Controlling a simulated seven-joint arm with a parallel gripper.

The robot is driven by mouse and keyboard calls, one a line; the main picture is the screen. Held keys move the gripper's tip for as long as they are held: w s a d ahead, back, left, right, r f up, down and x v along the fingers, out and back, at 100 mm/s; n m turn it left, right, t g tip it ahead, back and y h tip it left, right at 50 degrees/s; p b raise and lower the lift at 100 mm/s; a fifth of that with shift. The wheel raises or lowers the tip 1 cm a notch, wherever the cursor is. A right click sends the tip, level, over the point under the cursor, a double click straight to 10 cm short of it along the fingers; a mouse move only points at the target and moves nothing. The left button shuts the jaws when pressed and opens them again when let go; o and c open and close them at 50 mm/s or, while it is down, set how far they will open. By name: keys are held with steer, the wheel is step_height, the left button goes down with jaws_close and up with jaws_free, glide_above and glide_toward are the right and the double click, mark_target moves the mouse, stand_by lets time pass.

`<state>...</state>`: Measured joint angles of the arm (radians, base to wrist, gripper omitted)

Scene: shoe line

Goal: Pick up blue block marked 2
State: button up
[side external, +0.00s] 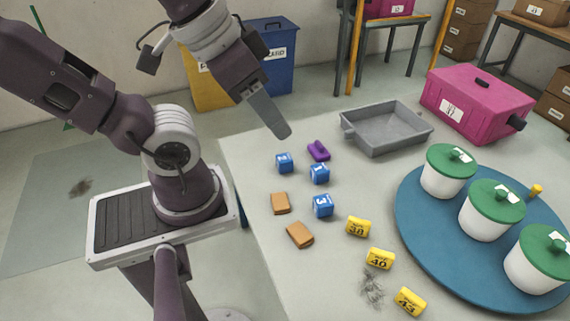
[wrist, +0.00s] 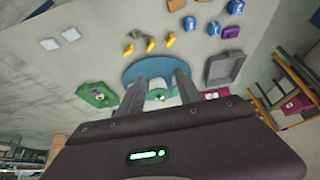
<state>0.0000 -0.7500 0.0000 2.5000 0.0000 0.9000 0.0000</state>
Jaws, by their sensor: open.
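Three small blue blocks with white markings sit on the table in the side external view: one at the back left (side external: 284,162), one in the middle (side external: 319,173) and one at the front (side external: 322,205). The front one appears marked 3. The other markings are too small to read surely, so I cannot tell which is marked 2. The blocks also show near the top right of the wrist view, such as this blue block (wrist: 213,29). My gripper (side external: 281,131) is above the table's back left area, apart from the blocks. In the wrist view my gripper (wrist: 164,88) has its fingers apart and empty.
A purple piece (side external: 318,151) lies close behind the middle blue block. Brown blocks (side external: 299,235) and yellow marked blocks (side external: 379,258) lie nearer the front. A grey tray (side external: 350,144), a magenta box (side external: 475,100) and a blue round platform (side external: 412,235) with green-lidded white pots stand rightward.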

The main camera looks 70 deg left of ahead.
steer(key=o, duration=0.8)
steer(key=w+a+f+n, duration=0.3)
steer(key=w+a+n, duration=0.15)
steer(key=w, duration=0.75)
steer(key=w+a+f+n, duration=0.25)
steer(key=w+a, duration=0.25)
steer(key=w, duration=0.7)
steer(key=w+a+f+n+g+y, duration=0.15)
steer(key=w+a+f+n, duration=0.35)
steer(key=a+f, duration=0.7)
steer(key=n+g+y, duration=0.3)
steer(key=n+g, duration=0.1)
steer(key=n, duration=0.1)
glide_above(284, 158)
steer(key=d, duration=0.3)
step_height(284, 158, down, 26)
steer(key=x, duration=0.8)
steer(key=shift+r, duration=0.1)
